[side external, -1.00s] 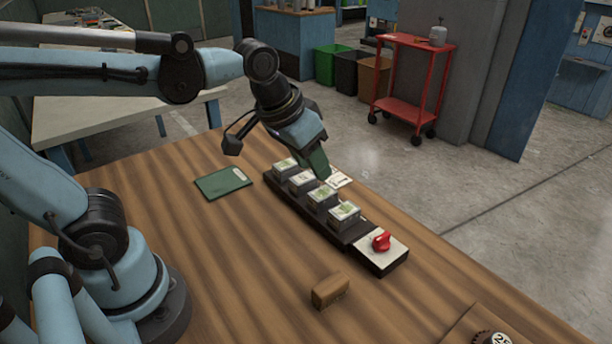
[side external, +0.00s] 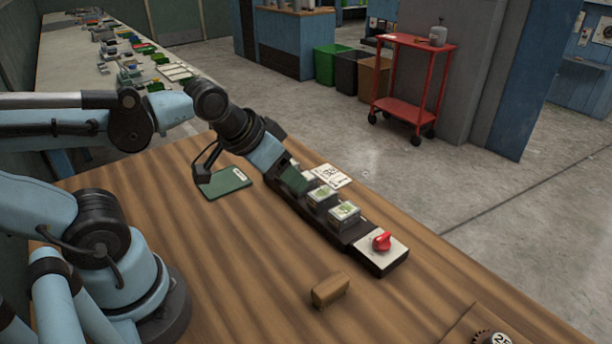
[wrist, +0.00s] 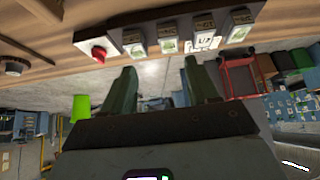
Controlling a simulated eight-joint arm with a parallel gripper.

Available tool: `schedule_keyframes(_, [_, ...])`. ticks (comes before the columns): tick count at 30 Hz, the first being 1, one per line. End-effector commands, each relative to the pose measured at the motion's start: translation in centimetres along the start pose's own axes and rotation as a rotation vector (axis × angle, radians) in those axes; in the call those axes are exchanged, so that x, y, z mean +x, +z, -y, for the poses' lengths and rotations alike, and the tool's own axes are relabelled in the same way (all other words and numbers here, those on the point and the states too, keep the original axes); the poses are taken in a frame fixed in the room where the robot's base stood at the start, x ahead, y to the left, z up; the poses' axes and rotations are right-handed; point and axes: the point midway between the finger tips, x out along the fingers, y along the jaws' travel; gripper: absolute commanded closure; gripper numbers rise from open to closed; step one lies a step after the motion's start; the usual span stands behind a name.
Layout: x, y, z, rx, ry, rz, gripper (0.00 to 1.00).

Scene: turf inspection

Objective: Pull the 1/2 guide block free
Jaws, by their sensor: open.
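Several grey guide blocks with green-marked tops stand in a row on a black rail (side external: 357,233). The near block (side external: 344,213) and the one behind it (side external: 321,195) show clearly in the side view. My gripper (side external: 295,181) is low at the far part of the row and hides the far blocks there. In the wrist view the row runs along the top, with one block (wrist: 133,42) beside the red knob (wrist: 97,53). My gripper (wrist: 157,66) is open there, its two green fingers apart with nothing between them.
The red knob (side external: 381,241) sits on a white plate at the rail's near end. A printed white card (side external: 331,176) lies behind the rail. A green booklet (side external: 224,182) lies left of it, and a brown block (side external: 330,289) lies in front. The wooden table between them is clear.

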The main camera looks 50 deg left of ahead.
Motion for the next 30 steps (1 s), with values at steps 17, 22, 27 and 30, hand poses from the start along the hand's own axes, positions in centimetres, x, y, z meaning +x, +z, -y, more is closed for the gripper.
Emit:
schedule_keyframes(17, [2.1,-8.0,4.6,0.006,-0.027,0.378,0.3])
schedule_keyframes(22, [3.9,-9.6,6.5,0.004,-0.017,0.495,0.3])
schedule_keyframes(27, [5.4,-10.4,7.8,0.001,-0.004,0.577,0.3])
schedule_keyframes(30, [5.9,-10.5,8.2,0.0,0.0,0.601,0.3])
